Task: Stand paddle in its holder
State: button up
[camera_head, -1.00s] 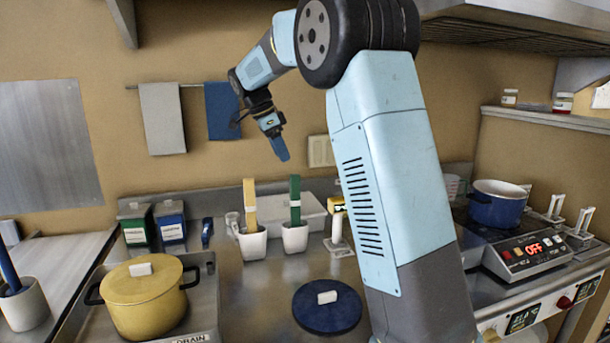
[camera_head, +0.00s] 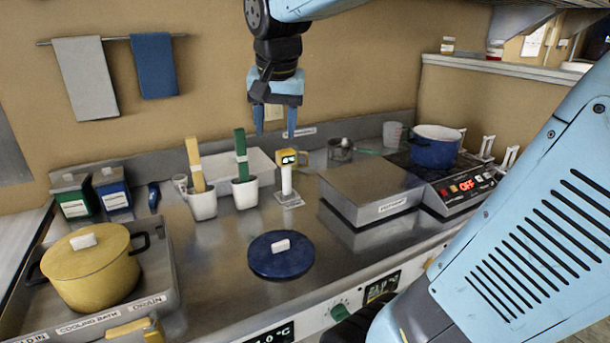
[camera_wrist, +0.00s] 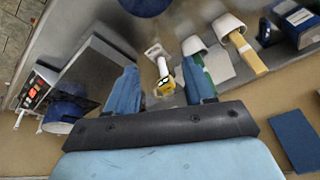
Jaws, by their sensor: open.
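A yellow paddle (camera_head: 195,163) stands in a white holder (camera_head: 203,205), leaning slightly left. A green paddle (camera_head: 241,155) stands upright in a second white holder (camera_head: 245,193) to its right. The wrist view also shows the yellow paddle (camera_wrist: 246,52) and the green paddle (camera_wrist: 207,78) in their holders. My gripper (camera_head: 275,122) is open and empty, fingers pointing down, above and right of the green paddle in the head view. Its fingers (camera_wrist: 160,66) frame the yellow-headed stand in the wrist view. The paddles' lower ends are hidden inside the holders.
A yellow-headed stand (camera_head: 287,183) is right of the holders. A steel box (camera_head: 370,187), blue pot (camera_head: 435,150) and hot plate (camera_head: 466,190) are at right. A blue lid (camera_head: 281,262) lies in front; a yellow pot (camera_head: 92,275) stands left. Counter around the lid is clear.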

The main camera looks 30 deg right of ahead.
jog(key=s+f+n+t, duration=0.2)
jog(key=s+f+n, duration=0.3)
jog(key=s, duration=0.6)
jog(key=shift+s+d+f+n+y, duration=0.2)
jog(key=shift+f+n+y, duration=0.1)
jog(key=shift+f, duration=0.35)
